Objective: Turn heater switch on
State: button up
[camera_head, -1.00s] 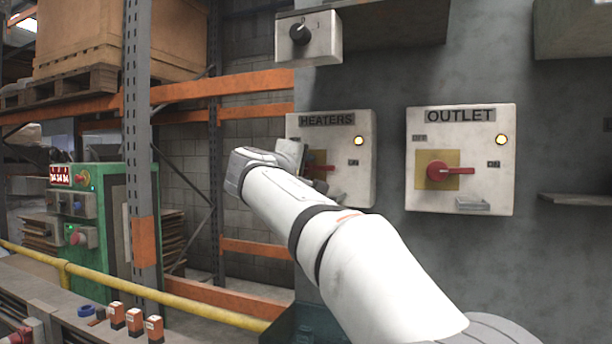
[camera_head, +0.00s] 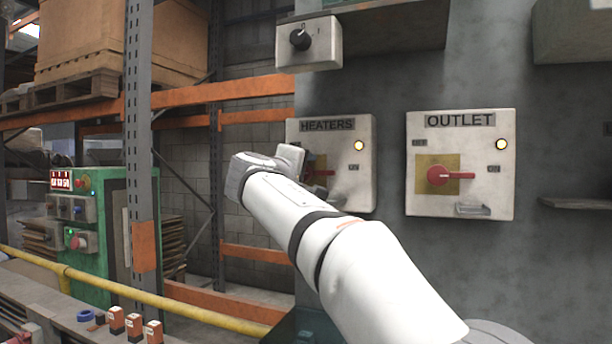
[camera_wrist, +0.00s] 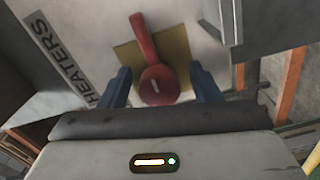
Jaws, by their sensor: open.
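The HEATERS box (camera_head: 360,190) is on the grey wall, with a lit round lamp at its upper right. Its red switch handle (camera_head: 325,173) sits on a yellow plate, partly hidden behind my gripper, and points right. The wrist view shows the red handle (camera_wrist: 145,42) running up from its round hub, over the yellow plate (camera_wrist: 179,50). My gripper (camera_wrist: 160,80) is open, with one blue finger on either side of the hub and visible gaps beside it. I cannot tell how deep the fingers reach. In the head view my gripper (camera_head: 304,164) is in front of the box's left part.
An OUTLET box (camera_head: 460,205) with a similar red handle is to the right. A small box with a black knob (camera_head: 300,39) is above. A yellow rail (camera_head: 150,298) and orange shelving (camera_head: 235,87) are at left. A metal shelf edge (camera_head: 575,203) juts out at right.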

jog(key=v, duration=0.7)
jog(key=shift+s+a, duration=0.15)
jog(key=shift+s, duration=0.2)
